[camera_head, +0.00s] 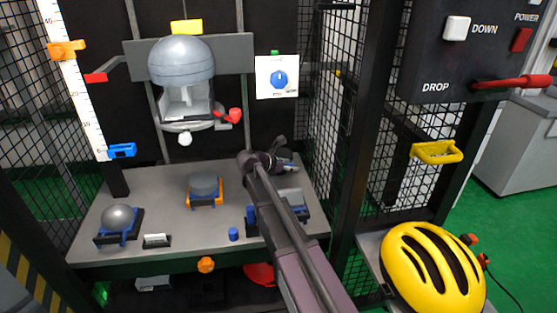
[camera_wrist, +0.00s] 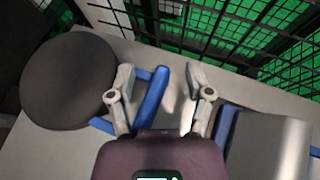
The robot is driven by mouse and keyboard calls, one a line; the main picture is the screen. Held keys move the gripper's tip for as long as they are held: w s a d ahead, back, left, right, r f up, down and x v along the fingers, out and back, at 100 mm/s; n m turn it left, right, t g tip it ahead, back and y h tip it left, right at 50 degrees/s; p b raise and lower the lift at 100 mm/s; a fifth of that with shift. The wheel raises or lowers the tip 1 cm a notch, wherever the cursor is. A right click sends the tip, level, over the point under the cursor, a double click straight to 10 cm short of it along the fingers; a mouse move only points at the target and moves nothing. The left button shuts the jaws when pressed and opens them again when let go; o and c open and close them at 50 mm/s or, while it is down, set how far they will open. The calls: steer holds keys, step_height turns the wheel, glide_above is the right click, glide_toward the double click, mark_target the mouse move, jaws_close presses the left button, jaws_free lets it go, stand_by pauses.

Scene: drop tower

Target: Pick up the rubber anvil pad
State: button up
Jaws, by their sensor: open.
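A dark, matte round disc, which looks like the rubber anvil pad (camera_wrist: 65,85), lies at the left of the wrist view beside a blue cradle (camera_wrist: 155,95). In the head view its place seems to be at the back right, mostly hidden by my gripper (camera_head: 272,157). My gripper (camera_wrist: 160,95) is open, its fingers apart to either side of a blue cradle bar, with nothing held. The left finger is near the disc's right edge; I cannot tell if they touch. A grey disc (camera_head: 204,184) sits in an orange and blue cradle left of my arm.
A silver block (camera_wrist: 268,145) lies right of my gripper in the wrist view. A grey dome (camera_head: 118,217) is at the table's left. The headform carriage (camera_head: 182,65) hangs above. Wire mesh (camera_head: 315,90) stands close on the right. A yellow helmet (camera_head: 432,268) lies outside.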

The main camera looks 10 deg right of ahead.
stand_by(0.4)
jaws_close()
